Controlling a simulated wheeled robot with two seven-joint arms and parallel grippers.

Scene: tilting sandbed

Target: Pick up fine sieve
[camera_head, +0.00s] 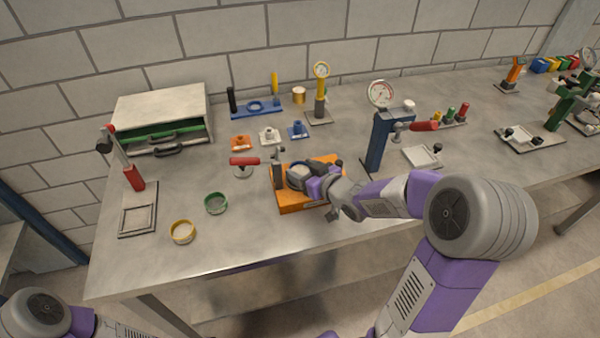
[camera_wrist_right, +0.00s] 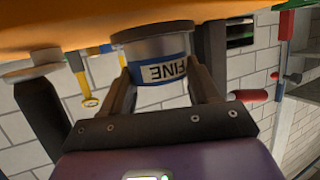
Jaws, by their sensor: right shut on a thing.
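The fine sieve (camera_wrist_right: 155,60) is a grey round ring with a blue band and a label reading FINE, upside down in the right wrist view. My right gripper (camera_wrist_right: 158,88) is shut on it, one finger on each side. In the head view the sieve (camera_head: 297,172) shows over the orange base (camera_head: 290,207), partly covered by my right gripper (camera_head: 305,180). I cannot tell whether the sieve touches the orange base. My left arm shows at the lower left of the head view; its gripper is out of the picture.
A green ring (camera_head: 216,203) and a yellow ring (camera_head: 183,232) stand on the grey bench to the left. The bench front between the yellow ring and orange base is clear.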

